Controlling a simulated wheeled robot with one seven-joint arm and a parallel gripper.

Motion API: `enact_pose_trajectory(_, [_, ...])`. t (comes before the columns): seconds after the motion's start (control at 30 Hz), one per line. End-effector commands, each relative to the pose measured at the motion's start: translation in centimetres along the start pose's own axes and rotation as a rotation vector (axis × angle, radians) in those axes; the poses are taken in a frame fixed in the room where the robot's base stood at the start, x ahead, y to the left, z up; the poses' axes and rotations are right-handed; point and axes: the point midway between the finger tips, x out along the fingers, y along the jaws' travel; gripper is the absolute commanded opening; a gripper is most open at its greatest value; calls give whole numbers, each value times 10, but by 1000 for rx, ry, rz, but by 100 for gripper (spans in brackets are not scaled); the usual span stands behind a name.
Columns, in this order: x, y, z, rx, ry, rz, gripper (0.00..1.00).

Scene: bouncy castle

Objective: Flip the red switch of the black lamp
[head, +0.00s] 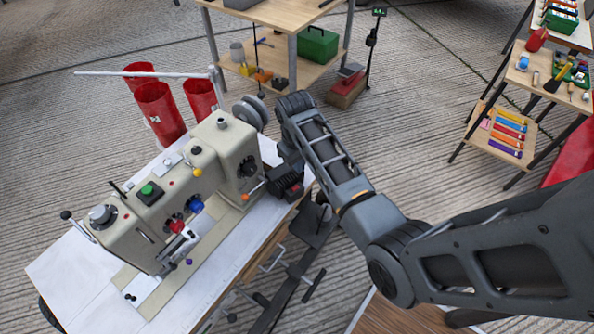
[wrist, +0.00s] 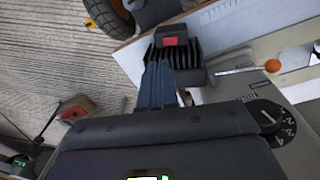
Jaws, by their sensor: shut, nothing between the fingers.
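The black lamp (wrist: 176,60) has a finned body and stands at the edge of the sewing table in the wrist view. Its red switch (wrist: 175,41) faces up on its far part. The lamp also shows in the head view (head: 287,178), just below my wrist at the right end of the sewing machine. My gripper (wrist: 158,66) is shut and empty. Its fingertips are over or against the lamp's near left side, short of the red switch. I cannot tell whether they touch the lamp. My wrist hides part of the lamp in the head view.
The beige sewing machine (head: 150,215) stands left of my gripper on the white tabletop (head: 60,275). An orange-tipped lever (wrist: 272,66) and a numbered dial (wrist: 268,115) are close on the right in the wrist view. Red bins (head: 158,110) stand behind the table.

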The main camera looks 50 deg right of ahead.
Motion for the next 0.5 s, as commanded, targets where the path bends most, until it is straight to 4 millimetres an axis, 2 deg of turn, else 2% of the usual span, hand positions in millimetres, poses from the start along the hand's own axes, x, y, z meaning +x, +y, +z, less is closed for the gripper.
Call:
enact_pose_trajectory(0.03, [-12, 3, 0, 2, 2, 0, 0])
enact_pose_trajectory(0.2, [-37, 9, 0, 0, 1, 0, 0])
enact_pose_trajectory(0.33, [-47, 12, 0, 0, 0, 0, 0])
enact_pose_trajectory(0.5, [-51, 13, 0, 0, 0, 0, 0])
